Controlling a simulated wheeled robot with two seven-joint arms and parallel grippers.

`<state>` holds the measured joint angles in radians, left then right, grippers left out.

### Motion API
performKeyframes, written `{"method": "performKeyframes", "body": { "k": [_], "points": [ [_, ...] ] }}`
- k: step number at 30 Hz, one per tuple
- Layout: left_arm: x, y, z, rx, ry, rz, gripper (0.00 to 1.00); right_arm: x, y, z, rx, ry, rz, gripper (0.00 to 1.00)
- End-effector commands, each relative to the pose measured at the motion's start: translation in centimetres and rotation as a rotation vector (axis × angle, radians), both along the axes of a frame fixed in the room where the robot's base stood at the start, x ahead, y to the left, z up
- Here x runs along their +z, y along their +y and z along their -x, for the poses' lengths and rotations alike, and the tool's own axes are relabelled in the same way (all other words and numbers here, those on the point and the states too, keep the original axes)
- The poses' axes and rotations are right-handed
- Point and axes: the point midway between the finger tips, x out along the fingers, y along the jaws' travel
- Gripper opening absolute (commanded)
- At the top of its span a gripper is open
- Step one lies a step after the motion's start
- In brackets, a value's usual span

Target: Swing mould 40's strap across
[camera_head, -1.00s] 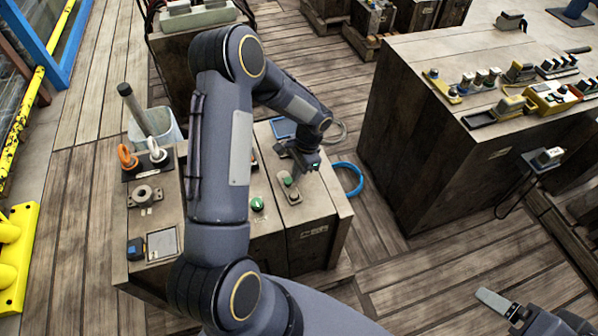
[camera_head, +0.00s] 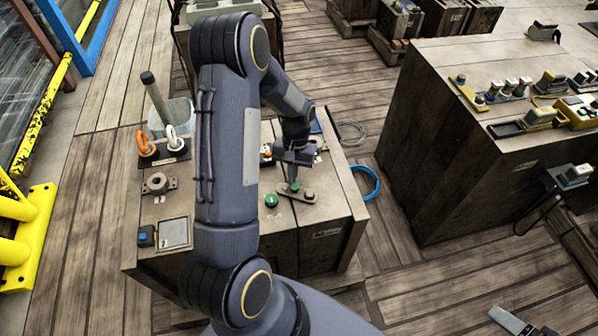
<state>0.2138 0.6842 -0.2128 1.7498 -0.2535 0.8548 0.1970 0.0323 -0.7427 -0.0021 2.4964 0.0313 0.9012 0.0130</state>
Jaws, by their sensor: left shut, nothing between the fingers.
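Mould 40, as I take it, is the right-hand wooden block (camera_head: 328,250) of the bench in the middle; its label is too small to read. A short grey strap (camera_head: 309,196) lies on its top, with a green knob (camera_head: 294,186) at its left end. The strap lies slantwise, its knob end towards the left block. My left gripper (camera_head: 293,179) is shut and empty, pointing down right at the knob. I cannot tell whether it touches the knob. Part of my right gripper (camera_head: 511,321) shows at the bottom right; its opening is cut off by the frame.
A green button (camera_head: 271,200) sits left of the strap. A ring block (camera_head: 156,184), two upright rings and a bin (camera_head: 178,112) are at the left. A blue hose loop (camera_head: 366,183) lies right of the bench. A large crate (camera_head: 440,150) stands further right.

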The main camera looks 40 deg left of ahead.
Motion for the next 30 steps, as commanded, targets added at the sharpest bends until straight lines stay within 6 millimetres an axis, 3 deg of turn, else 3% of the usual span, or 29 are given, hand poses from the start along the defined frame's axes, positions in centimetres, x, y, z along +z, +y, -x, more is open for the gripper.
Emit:
{"method": "performKeyframes", "body": {
  "k": [15,30],
  "points": [
    [0.0,0.1,3.0,0.415,0.001,-0.001,0.00,-0.1,0.0,0.0,0.000,0.000,0.000,0.85],
    [0.0,-0.2,3.9,0.549,0.001,0.000,0.00,-0.1,0.0,0.0,0.000,0.000,0.000,0.85]
  ]
}}
